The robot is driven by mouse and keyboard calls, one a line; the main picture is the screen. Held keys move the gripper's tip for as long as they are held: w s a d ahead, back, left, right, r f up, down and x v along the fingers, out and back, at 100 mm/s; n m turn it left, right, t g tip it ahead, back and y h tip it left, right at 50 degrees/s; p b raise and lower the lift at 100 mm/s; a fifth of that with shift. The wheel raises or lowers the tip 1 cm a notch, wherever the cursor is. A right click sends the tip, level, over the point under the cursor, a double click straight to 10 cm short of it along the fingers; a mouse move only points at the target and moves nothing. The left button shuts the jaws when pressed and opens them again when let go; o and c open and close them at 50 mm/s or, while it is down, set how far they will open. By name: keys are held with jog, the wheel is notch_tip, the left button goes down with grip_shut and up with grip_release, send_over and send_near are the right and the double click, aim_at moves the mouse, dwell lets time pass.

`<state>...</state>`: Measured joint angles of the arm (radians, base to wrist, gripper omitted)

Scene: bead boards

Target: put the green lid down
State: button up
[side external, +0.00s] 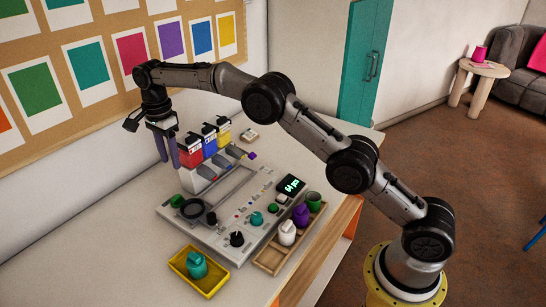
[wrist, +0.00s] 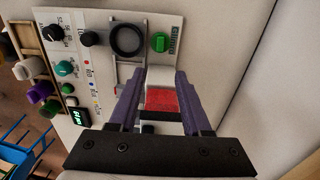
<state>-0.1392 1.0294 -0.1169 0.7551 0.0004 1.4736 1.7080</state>
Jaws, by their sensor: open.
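A small green piece with a raised grip, which looks like the green lid (side external: 176,201), sits at the left corner of the grey board (side external: 215,240). It also shows in the wrist view (wrist: 160,42), beside a black ring (wrist: 127,39). My gripper (side external: 169,160) is open and points down at the back left of the board, by the red bin (side external: 190,152). In the wrist view my gripper (wrist: 157,78) has its fingers apart, with the red-and-white bin (wrist: 162,101) showing between them. I cannot tell whether they touch it. Nothing is visibly held.
Blue (side external: 209,140) and yellow (side external: 223,132) bins stand beside the red one. A yellow tray (side external: 208,288) with a teal knobbed piece stands in front. A wooden tray (side external: 268,262) holds white, purple and green pieces. The table's left front is clear.

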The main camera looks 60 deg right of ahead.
jog(key=s+d+r+n+t, duration=0.1)
jog(key=s+d+r+n, duration=0.25)
jog(key=s+r, duration=0.55)
jog(key=s+d+r+n+t, duration=0.2)
jog(key=s+r+n, duration=0.3)
jog(key=s+r, duration=0.35)
jog(key=s+d+f+n+t, duration=0.1)
jog(key=s+f+n, duration=0.1)
jog(key=s, duration=0.7)
jog(key=s+d+f+n, duration=0.1)
jog(key=s+n, duration=0.3)
jog(key=s, duration=0.5)
jog(key=s+d+f+n+t, duration=0.1)
jog(key=s+f+n, duration=0.2)
jog(key=s, duration=0.6)
jog(key=shift+f+t, duration=0.3)
jog(key=shift+f, duration=0.15)
